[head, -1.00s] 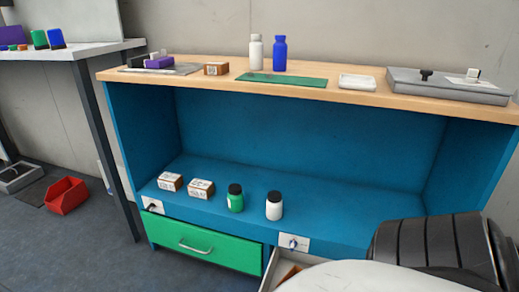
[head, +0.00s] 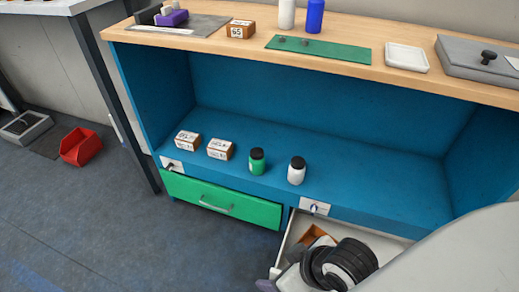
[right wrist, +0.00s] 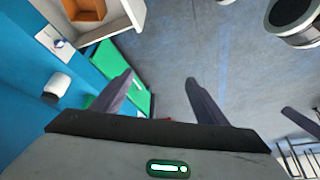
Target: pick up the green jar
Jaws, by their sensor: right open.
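The green jar (head: 257,162) with a black cap stands upright near the front of the blue shelf. A white jar (head: 297,171) with a black cap stands just right of it. My right gripper is open and empty in the right wrist view (right wrist: 157,85), its two fingers apart over the floor. In the head view only a dark tip of it shows at the bottom, below and in front of the shelf, apart from the jars. In the right wrist view the white jar (right wrist: 58,85) is left of the fingers; I cannot clearly make out the green jar there. My left gripper is not in view.
A pulled-out white drawer (head: 285,245) with an orange piece inside sits below the shelf, beside my right wrist. The green drawer (head: 220,200) is shut. Two small boxes (head: 220,149) stand left of the green jar. The shelf's right part is clear.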

